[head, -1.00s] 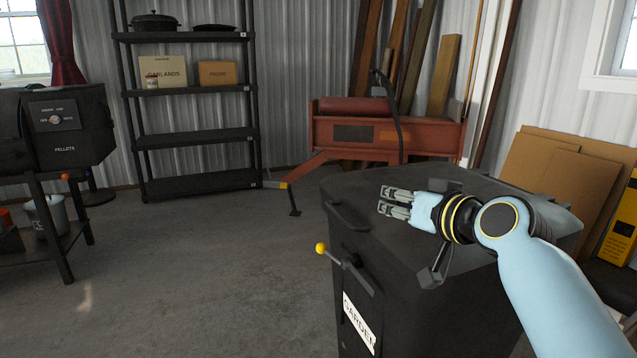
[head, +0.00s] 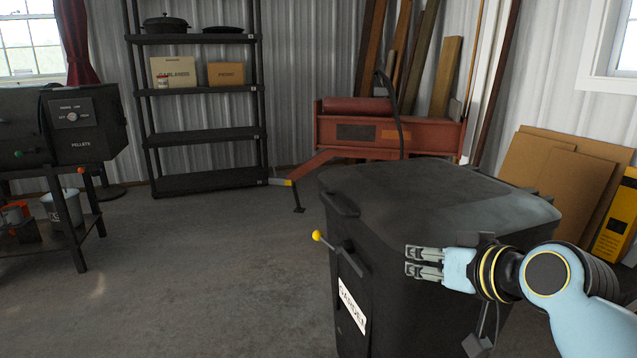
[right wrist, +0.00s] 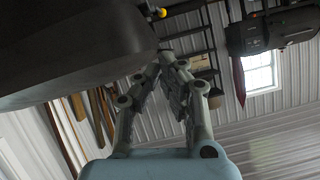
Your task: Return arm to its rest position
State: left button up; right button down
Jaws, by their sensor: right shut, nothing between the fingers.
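My right gripper (head: 410,262) is in the head view at the lower right, in front of the dark bin's side and below its lid. Its fingers point left and hold nothing. In the right wrist view the fingers of the right gripper (right wrist: 166,55) come together at their tips, shut and empty. My light blue right arm (head: 585,325) comes in from the lower right. My left gripper is not in view.
A black bin (head: 400,225) with a shut lid and a GARDEN label stands close in front. A yellow-knobbed lever (head: 318,236) sticks out at its left. Cardboard sheets (head: 560,180) lean at the right wall. A pellet grill (head: 75,125) stands left; open floor lies between.

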jog(key=s+d+f+g+h, duration=0.2)
jog(key=s+d+f+g, duration=0.15)
jog(key=s, duration=0.75)
jog(key=s+d+f+g+h, duration=0.2)
jog(key=s+d+f+g, duration=0.15)
jog(key=s, duration=0.85)
jog(key=s+d+f+g+h, duration=0.2)
jog(key=s+d+f, duration=0.15)
jog(key=s, duration=0.75)
jog(key=s+d+f+m+g+p, duration=0.1)
jog(key=s+d+f+p, duration=0.15)
jog(key=f, duration=1.85)
jog(key=s+d+f, duration=0.1)
jog(key=s+f, duration=0.6)
jog(key=s, duration=0.2)
jog(key=s+f+g, duration=0.1)
jog(key=s+f, duration=0.6)
jog(key=s, duration=0.3)
jog(key=shift+d+f+p, duration=0.3)
jog(key=shift+d+p, duration=0.05)
jog(key=shift+d, duration=0.05)
jog(key=shift+s, duration=0.1)
